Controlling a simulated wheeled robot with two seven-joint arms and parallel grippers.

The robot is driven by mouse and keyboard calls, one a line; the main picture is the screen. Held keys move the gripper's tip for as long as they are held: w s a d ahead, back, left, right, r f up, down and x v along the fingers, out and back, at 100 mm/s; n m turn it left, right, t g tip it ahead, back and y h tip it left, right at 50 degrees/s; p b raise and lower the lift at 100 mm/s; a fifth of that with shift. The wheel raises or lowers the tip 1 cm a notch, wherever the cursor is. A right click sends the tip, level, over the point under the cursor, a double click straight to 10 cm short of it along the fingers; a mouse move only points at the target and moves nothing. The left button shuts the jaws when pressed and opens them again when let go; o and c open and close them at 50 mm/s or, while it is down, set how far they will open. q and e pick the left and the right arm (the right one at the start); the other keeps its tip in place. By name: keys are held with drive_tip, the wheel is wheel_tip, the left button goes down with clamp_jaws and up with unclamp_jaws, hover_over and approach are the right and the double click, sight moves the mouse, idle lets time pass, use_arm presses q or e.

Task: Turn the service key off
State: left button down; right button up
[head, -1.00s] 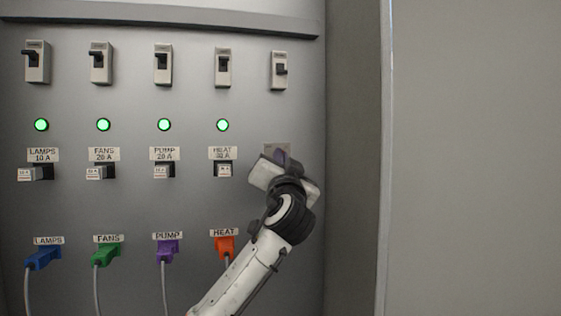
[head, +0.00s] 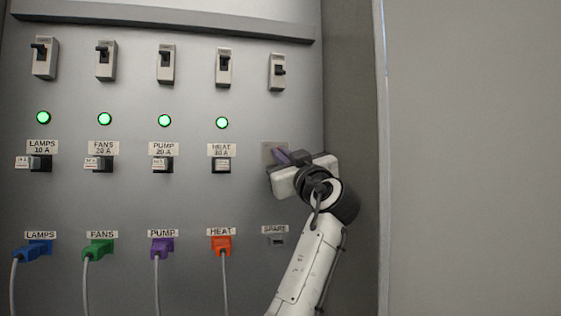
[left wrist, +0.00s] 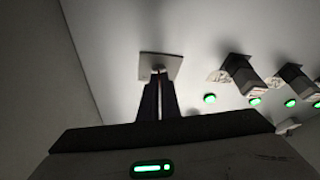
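The square grey plate of the service key switch (head: 268,150) is on the panel, right of the HEAT label. It also shows in the left wrist view (left wrist: 148,66). My left gripper (head: 280,155) reaches the plate from the lower right, its dark fingers against it. In the left wrist view the two fingers (left wrist: 158,84) lie close together at the plate's middle, with a thin light piece between the tips. They look shut on the service key, which is mostly hidden by them. The key's angle cannot be read. My right gripper is not in view.
Several breaker switches (head: 165,64) line the top. Green lamps (head: 164,121) are lit above the labelled LAMPS, FANS, PUMP and HEAT blocks. Coloured plugs with grey cables, such as the orange one (head: 221,246), and a SPARE socket (head: 276,241) sit below.

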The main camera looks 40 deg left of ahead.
use_arm(q)
drive_tip(key=n+g, duration=0.1)
drive_tip(key=n, duration=0.2)
drive_tip(key=shift+p, duration=0.3)
drive_tip(key=shift+n+g+y, duration=0.3)
drive_tip(key=shift+n+g, duration=0.1)
drive_tip(key=shift+n, duration=0.1)
drive_tip(key=c, duration=2.4)
unclamp_jaws()
drive_tip(key=shift+c, duration=0.2)
drive_tip(key=o, duration=0.4)
drive_tip(key=shift+o, duration=0.2)
drive_tip(key=shift+d, duration=0.1)
